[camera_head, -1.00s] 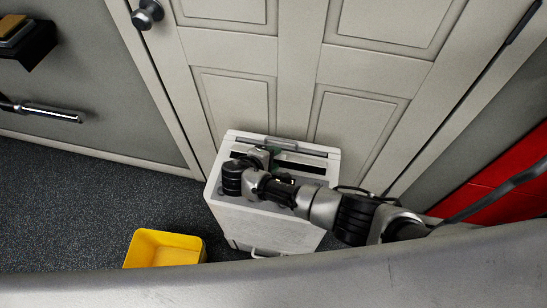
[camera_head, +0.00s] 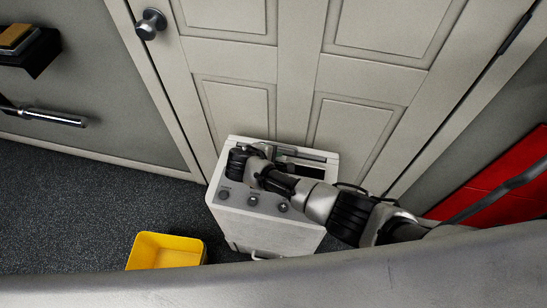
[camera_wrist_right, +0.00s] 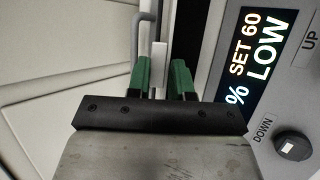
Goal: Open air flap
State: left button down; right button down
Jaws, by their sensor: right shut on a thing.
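A white box-shaped appliance (camera_head: 268,236) stands on the floor against the door. Its air flap (camera_head: 312,156) is a grey strip along the back of the top, with a dark slot in front of it. My right gripper (camera_head: 262,150) is at the flap, and my wrist hides part of it. In the right wrist view my green fingertips (camera_wrist_right: 162,76) are shut on a thin pale piece (camera_wrist_right: 158,56), which looks like the flap's tab. How far the flap is tilted is hard to tell. My left gripper is out of view.
The appliance's lit display (camera_wrist_right: 254,57) reads "SET 60 % LOW", with a DOWN button (camera_wrist_right: 292,146) beside it. A yellow bin (camera_head: 165,251) stands on the floor at left. The panelled door (camera_head: 240,110) is close behind. A red panel (camera_head: 500,180) is at right.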

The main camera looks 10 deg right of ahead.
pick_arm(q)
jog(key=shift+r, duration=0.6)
pick_arm(e)
jog(key=shift+w+d+r+n+g+y, duration=0.15)
jog(key=shift+w+r+n+g+y, duration=0.2)
jog(key=shift+w+g, duration=0.4)
jog(key=shift+s, duration=0.15)
jog(key=c, duration=1.1)
grip_release()
pick_arm(q)
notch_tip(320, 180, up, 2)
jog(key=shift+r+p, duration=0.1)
jog(key=shift+p, duration=1.15)
pick_arm(e)
jog(key=v, duration=1)
jog(key=shift+s+r, duration=0.1)
jog(key=shift+r, duration=0.25)
jog(key=shift+a, duration=0.25)
